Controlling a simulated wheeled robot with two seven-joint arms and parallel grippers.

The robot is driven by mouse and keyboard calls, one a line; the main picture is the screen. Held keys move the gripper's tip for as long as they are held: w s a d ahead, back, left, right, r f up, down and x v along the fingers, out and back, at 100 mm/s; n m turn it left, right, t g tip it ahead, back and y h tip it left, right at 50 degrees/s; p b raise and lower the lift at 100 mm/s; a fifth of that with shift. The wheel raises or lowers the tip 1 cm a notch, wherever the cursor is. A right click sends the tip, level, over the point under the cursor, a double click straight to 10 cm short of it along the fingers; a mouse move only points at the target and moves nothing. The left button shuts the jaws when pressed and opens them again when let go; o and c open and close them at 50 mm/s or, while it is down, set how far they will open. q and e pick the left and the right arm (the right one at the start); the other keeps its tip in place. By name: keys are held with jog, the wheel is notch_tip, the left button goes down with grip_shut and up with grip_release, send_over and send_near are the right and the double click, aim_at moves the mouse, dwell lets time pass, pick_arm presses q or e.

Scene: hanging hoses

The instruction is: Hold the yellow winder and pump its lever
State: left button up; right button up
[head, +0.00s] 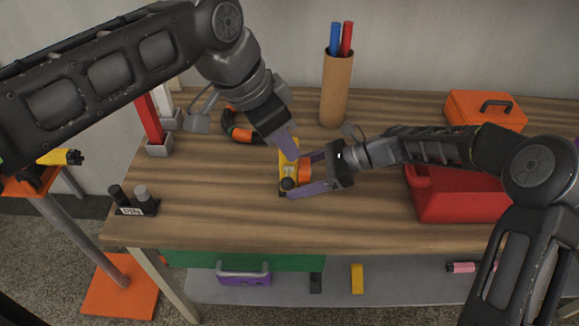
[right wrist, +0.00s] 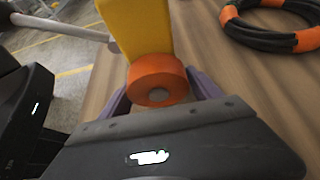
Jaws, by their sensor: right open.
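The yellow winder (head: 283,182) stands on the wooden table, near the middle. Its orange round part (head: 305,168) faces right. In the right wrist view the winder's yellow body (right wrist: 138,32) rises behind the orange round part (right wrist: 157,80), and a grey rod with a rounded end (right wrist: 70,28) reaches in from the left. My left gripper (head: 289,150) is over the top of the winder, and its fingers partly hide it; I cannot tell if they are closed on it. My right gripper (head: 312,173) is open, with its purple fingers on either side of the orange part.
A coiled black and orange hose (head: 240,133) lies behind my left gripper. A cardboard tube with blue and red sticks (head: 335,90) stands at the back. A red bin (head: 460,205) and an orange toolbox (head: 485,108) are at the right.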

jog(key=shift+d, duration=0.1)
jog(key=v, duration=1.1)
jog(key=shift+d+r, duration=0.15)
jog(key=shift+d, duration=0.05)
jog(key=shift+d+r, duration=0.1)
jog(key=shift+d, duration=0.1)
jog(key=shift+s, duration=0.1)
